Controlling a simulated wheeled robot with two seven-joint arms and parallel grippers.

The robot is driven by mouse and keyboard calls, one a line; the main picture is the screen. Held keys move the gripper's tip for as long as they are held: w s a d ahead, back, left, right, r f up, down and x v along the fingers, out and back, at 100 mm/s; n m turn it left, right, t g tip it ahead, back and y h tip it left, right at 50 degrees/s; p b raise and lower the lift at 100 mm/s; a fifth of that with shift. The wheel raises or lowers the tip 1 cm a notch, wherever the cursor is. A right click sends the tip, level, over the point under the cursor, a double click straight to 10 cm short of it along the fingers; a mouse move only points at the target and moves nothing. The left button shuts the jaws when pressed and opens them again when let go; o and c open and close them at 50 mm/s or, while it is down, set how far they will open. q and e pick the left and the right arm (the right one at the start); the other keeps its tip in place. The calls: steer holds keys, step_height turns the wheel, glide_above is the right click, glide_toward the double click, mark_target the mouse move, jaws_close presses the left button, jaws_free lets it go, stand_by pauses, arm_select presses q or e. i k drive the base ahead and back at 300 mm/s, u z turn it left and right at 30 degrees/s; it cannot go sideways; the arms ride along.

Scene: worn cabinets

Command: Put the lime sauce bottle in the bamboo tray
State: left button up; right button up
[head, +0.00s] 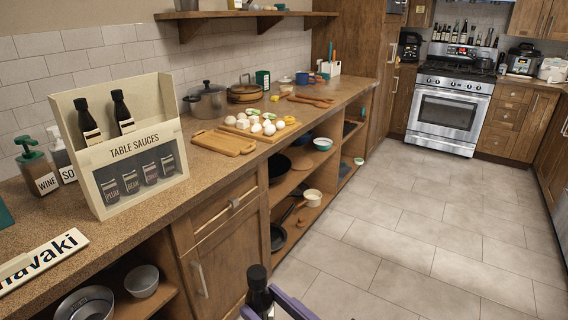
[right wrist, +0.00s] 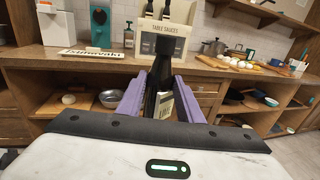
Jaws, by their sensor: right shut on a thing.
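My right gripper (head: 266,306) is at the bottom of the head view, in front of the cabinets. Its purple fingers are shut on a dark bottle (head: 258,283) with a black cap, held upright. An empty, flat light-wood piece with a handle (head: 223,142) lies on the counter and looks like the bamboo tray. The bottle is apart from it, nearer to me and lower in the picture. My left gripper is not in view.
A cream "TABLE SAUCES" stand (head: 86,158) on the counter holds several dark bottles. Pump bottles (head: 40,172) stand left of it. A board with white round items (head: 258,128) and pots (head: 206,101) are further back. Open shelves hold bowls and pans. The floor (head: 420,230) at right is clear.

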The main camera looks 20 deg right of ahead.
mark_target(239, 143)
steer(key=u, duration=0.95)
steer(key=k, duration=0.2)
steer(key=z, duration=1.9)
steer(key=i, duration=1.45)
steer(key=u, duration=1.55)
steer(key=i, duration=0.65)
steer(key=u, duration=0.65)
